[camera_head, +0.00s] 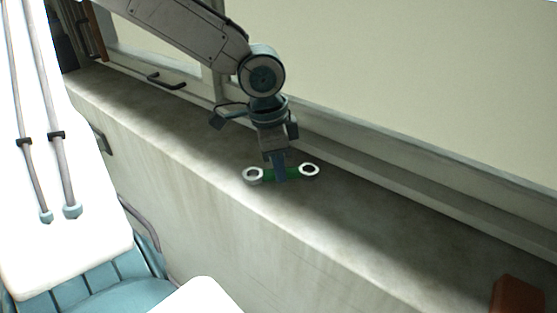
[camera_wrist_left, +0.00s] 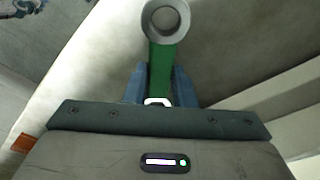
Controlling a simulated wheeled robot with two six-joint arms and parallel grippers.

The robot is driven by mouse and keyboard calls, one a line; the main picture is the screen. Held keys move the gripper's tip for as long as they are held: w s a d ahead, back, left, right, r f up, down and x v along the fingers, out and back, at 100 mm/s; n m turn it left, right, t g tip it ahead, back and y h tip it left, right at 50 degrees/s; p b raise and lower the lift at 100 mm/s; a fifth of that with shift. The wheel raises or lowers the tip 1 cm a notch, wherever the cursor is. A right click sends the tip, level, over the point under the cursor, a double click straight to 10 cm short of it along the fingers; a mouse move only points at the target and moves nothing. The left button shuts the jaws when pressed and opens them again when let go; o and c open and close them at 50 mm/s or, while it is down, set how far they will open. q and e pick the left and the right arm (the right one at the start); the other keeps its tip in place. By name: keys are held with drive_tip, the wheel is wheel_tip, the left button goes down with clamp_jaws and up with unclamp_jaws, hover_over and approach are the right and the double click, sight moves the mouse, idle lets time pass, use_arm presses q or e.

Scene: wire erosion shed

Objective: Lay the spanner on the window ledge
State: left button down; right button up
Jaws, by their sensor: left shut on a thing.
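The spanner (camera_head: 296,173) has a green handle and a silver ring at each end. My left gripper (camera_head: 279,178) points down over the window ledge (camera_head: 190,137) and is shut on the green handle at its middle. In the left wrist view the spanner (camera_wrist_left: 163,65) runs up between the blue fingers (camera_wrist_left: 160,88), with one ring at the top. The spanner lies roughly level at the ledge, but I cannot tell whether it touches the surface. My right gripper is not in view.
The window frame (camera_head: 400,187) runs along the back of the ledge, with a dark handle (camera_head: 167,81) at the left. A reddish-brown object (camera_head: 517,295) stands at the lower right. The ledge is clear on both sides of the spanner.

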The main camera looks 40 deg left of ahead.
sight(269, 171)
use_arm(q)
drive_tip(key=shift+w+a+f, duration=0.15)
drive_tip(key=shift+f, duration=0.55)
drive_tip(key=shift+f, duration=0.1)
drive_tip(key=c, duration=1.2)
unclamp_jaws()
wheel_tip(269, 171, up, 12)
drive_tip(key=s+b, duration=0.1)
drive_tip(key=shift+s+a, duration=0.35)
drive_tip(key=shift+a, duration=0.1)
